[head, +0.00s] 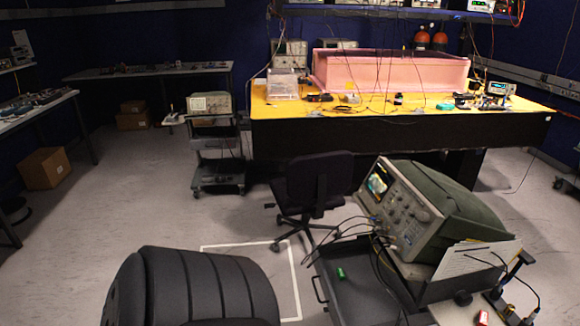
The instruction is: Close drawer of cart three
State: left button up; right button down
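A dark cart stands at the lower right with a large grey-green oscilloscope (395,212) on top, its screen lit. A drawer (352,285) of this cart is pulled out toward the left, with a handle (319,289) on its outer end. A small green item (341,273) lies inside the drawer. Cables from the oscilloscope front hang over the drawer's far side. No number shows on the cart, so I cannot tell which cart it is. Neither of my grippers is in view.
A black office chair (312,190) stands just beyond the drawer. A black ribbed rounded object (195,285) fills the lower left foreground. White tape (293,275) marks the floor between. A smaller cart (217,165) stands farther back. Open floor lies at the left.

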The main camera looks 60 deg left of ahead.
aim_at(357, 283)
jog(key=u, duration=1.7)
